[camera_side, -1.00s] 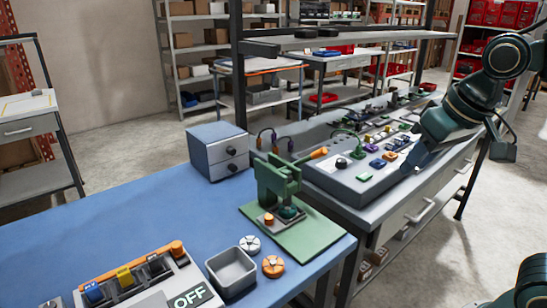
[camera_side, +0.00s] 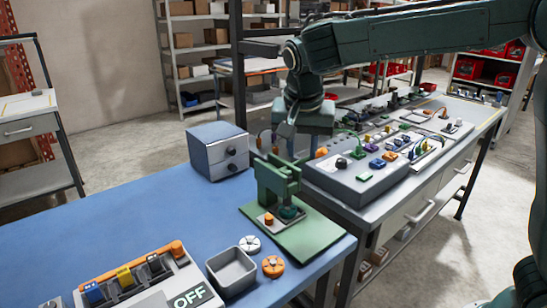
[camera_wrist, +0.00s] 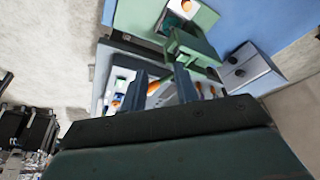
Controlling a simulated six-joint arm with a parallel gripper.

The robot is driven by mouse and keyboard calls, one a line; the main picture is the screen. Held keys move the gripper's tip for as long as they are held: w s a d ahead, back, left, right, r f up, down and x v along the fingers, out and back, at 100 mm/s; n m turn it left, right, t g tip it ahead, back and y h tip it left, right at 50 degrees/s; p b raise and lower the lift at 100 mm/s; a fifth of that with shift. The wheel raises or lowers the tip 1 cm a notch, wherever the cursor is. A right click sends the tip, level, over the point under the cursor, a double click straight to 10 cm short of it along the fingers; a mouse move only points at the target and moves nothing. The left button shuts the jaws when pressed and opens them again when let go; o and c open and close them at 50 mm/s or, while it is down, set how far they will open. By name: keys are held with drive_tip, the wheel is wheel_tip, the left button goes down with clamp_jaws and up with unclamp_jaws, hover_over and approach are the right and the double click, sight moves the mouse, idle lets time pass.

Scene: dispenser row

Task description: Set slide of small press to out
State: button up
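The small press (camera_side: 277,185) is green and stands on a green base plate (camera_side: 306,236) on the blue table. I cannot tell the slide's setting. My gripper (camera_side: 285,145) is above and behind the press, apart from it. In the wrist view the press (camera_wrist: 192,45) is ahead of my gripper (camera_wrist: 160,75).
A grey tray (camera_side: 231,271) and a switch panel (camera_side: 145,280) are in front. A grey control console (camera_side: 350,182) lies close on the right. The blue table's middle is clear.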

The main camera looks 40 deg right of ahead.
sight(269, 217)
drive_tip(key=w+a+f+m+h, duration=0.1)
drive_tip(key=w+a+f+m, duration=0.2)
drive_tip(key=w+a+f, duration=0.2)
drive_tip(key=a+f, duration=0.3)
drive_tip(key=shift+w+m+g, duration=0.35)
drive_tip(key=shift+m+g, duration=0.05)
drive_tip(key=x, duration=1.3)
drive_tip(key=shift+d+f, duration=0.25)
drive_tip(key=shift+f, duration=0.05)
clamp_jaws()
